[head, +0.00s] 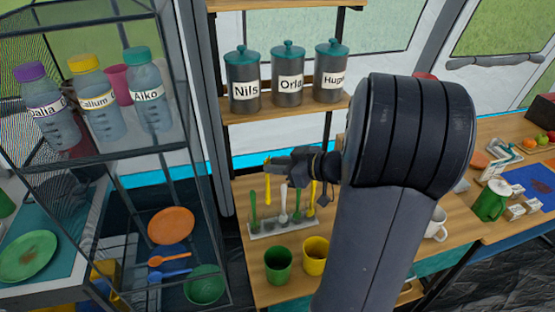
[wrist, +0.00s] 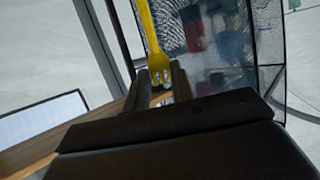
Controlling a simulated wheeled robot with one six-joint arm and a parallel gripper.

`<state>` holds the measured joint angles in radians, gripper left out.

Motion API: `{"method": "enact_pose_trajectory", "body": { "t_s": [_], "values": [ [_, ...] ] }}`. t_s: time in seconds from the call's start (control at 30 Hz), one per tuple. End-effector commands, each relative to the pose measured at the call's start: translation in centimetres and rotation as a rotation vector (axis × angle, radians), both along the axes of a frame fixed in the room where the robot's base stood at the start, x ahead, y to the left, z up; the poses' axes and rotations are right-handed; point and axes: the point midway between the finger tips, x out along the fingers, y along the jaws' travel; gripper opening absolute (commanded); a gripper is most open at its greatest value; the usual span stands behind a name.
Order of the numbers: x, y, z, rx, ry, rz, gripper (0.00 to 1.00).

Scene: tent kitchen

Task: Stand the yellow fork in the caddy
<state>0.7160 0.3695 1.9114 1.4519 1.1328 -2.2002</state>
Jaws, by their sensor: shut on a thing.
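The pale caddy (head: 284,230) stands on the wooden table below my gripper. Several green, white and yellow utensils stand in it.
A green cup (head: 278,265) and a yellow cup (head: 315,255) stand in front of the caddy. A white mug (head: 436,224) is to the right. Labelled canisters (head: 291,75) stand on a shelf behind. A glass-sided cabinet (head: 105,130) is at the left. My arm hides part of the table.

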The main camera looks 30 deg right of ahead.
Motion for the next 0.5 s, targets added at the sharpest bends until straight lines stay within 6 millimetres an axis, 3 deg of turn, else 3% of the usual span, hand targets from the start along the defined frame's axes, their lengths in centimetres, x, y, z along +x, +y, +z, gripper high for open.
{"method": "enact_pose_trajectory", "body": {
  "t_s": [0.2,0.5],
  "values": [
    [0.0,0.0,-2.0,-0.002,-0.001,0.0,0.02],
    [0.0,0.0,-3.5,-0.002,-0.001,0.001,0.02]
  ]
}}
